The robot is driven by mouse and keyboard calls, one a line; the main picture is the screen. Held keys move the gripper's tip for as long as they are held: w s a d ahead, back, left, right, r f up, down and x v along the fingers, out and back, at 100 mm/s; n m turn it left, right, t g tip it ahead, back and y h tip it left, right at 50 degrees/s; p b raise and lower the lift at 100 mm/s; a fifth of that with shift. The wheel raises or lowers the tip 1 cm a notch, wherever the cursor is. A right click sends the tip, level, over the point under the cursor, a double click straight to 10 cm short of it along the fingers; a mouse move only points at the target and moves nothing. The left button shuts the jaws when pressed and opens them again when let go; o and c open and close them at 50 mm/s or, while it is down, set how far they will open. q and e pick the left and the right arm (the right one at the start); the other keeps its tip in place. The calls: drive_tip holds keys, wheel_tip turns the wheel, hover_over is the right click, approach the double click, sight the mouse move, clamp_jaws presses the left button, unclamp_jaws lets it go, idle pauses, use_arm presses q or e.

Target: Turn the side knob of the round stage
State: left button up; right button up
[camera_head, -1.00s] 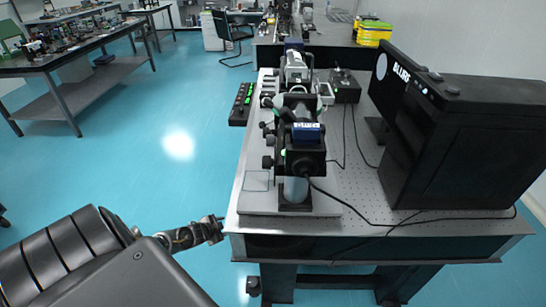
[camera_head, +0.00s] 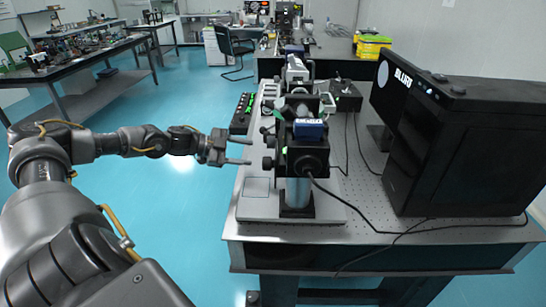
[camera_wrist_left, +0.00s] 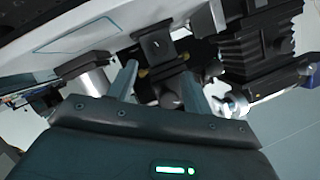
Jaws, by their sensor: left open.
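A row of optical instruments stands on a table, with a black camera box (camera_head: 304,152) on a silver post at its near end. Small dark knobs stick out of its left side, one of them (camera_head: 268,162) just right of my fingers. I cannot clearly make out the round stage itself. My left gripper (camera_head: 249,151) is open and empty, left of these knobs, fingers pointing right. In the left wrist view its two fingers (camera_wrist_left: 158,72) stand either side of a dark block with a knob-like part (camera_wrist_left: 167,92). I cannot tell whether they touch. My right gripper is not in view.
A black computer case (camera_head: 455,145) stands on the right of the perforated table (camera_head: 400,232). A cable runs from the camera box across the table. A black box with green lights (camera_head: 242,113) lies beyond my gripper.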

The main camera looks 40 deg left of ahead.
use_arm(q)
drive_tip(key=p+x, duration=0.2)
drive_tip(key=x, duration=0.6)
drive_tip(key=shift+w+d, duration=0.2)
drive_tip(key=shift+w, duration=0.1)
drive_tip(key=shift+w+d+f, duration=0.35)
drive_tip(key=shift+w+d, duration=0.05)
drive_tip(key=shift+w, duration=0.05)
drive_tip(key=shift+c, duration=0.2)
drive_tip(key=c, duration=0.9)
drive_tip(key=shift+f, duration=0.15)
drive_tip(key=shift+r+m+t, duration=0.2)
drive_tip(key=shift+m+t, duration=0.1)
